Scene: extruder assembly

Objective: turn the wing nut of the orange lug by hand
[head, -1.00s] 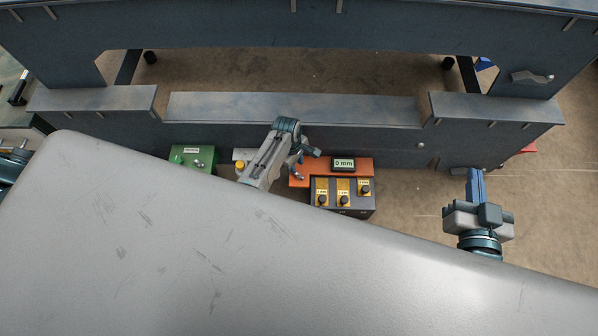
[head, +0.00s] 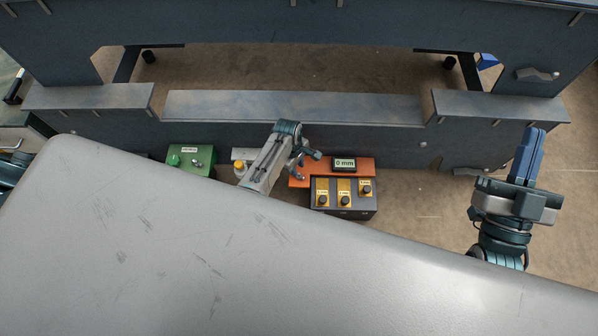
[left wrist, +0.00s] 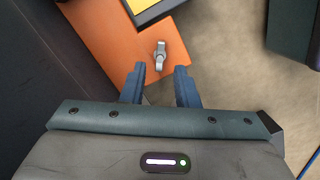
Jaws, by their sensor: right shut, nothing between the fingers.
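The orange lug (head: 328,176) lies flat in front of the dark frame in the head view, and in the left wrist view (left wrist: 118,40) it fills the upper middle. Its small grey metal wing nut (left wrist: 160,56) stands near the lug's edge, its wings roughly upright in the left wrist view. My left gripper (head: 301,166) is over the left part of the lug. In the left wrist view its blue fingers (left wrist: 160,70) are apart and empty, with the wing nut just beyond the tips and in line with the gap. My right gripper (head: 534,134) is shut and empty at the right.
A green box (head: 190,156) stands further left. A dark frame wall (head: 290,135) runs behind them. Bare floor (head: 430,210) lies right of the block.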

